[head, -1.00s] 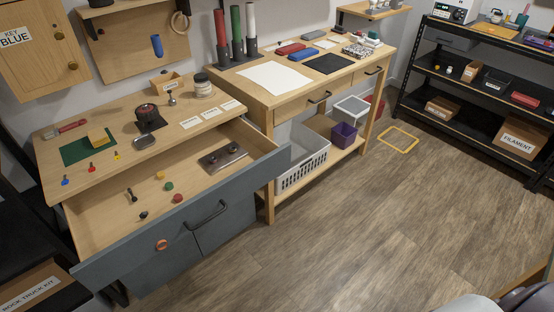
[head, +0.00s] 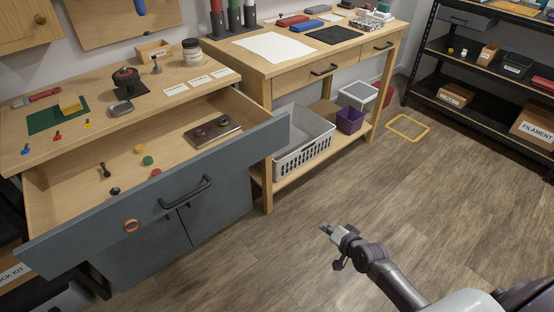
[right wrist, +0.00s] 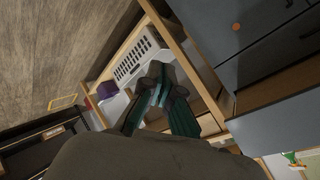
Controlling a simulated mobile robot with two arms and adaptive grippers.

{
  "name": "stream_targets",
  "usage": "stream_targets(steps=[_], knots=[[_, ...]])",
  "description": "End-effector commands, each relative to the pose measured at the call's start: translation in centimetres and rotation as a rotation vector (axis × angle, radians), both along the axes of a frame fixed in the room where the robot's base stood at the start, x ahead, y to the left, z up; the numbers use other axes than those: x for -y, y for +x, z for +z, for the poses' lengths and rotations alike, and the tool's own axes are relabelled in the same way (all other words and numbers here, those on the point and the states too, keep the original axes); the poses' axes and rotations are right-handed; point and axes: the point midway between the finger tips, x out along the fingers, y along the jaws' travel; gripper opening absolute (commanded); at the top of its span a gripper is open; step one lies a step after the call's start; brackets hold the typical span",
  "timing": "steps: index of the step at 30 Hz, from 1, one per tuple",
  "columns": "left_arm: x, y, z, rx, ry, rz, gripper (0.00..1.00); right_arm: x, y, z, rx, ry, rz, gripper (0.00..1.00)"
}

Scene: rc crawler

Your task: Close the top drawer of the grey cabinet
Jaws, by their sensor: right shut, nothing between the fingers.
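The grey cabinet (head: 222,205) stands at the left in the head view, with a wooden top. Its top drawer (head: 100,228) is pulled far out; small coloured knobs and a metal plate lie inside. My left gripper is not in view.
A wooden workbench (head: 290,78) stands right of the cabinet, with a white basket (head: 304,150) and a purple bin (head: 350,119) on its lower shelf. A black shelf rack (head: 470,110) is at the far right. The floor before the drawer is clear.

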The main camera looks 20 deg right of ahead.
Motion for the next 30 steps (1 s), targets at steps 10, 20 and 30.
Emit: stream_targets(steps=[10,20,30], knots=[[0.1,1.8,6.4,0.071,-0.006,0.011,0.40,-3.2,7.1,17.4,0.376,0.565,0.020,0.00],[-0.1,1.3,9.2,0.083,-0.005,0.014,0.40,-5.0,7.6,22.0,0.418,0.694,0.065,0.00],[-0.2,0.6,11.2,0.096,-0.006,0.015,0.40,-7.4,14.0,21.9,0.419,0.691,0.065,0.00]])
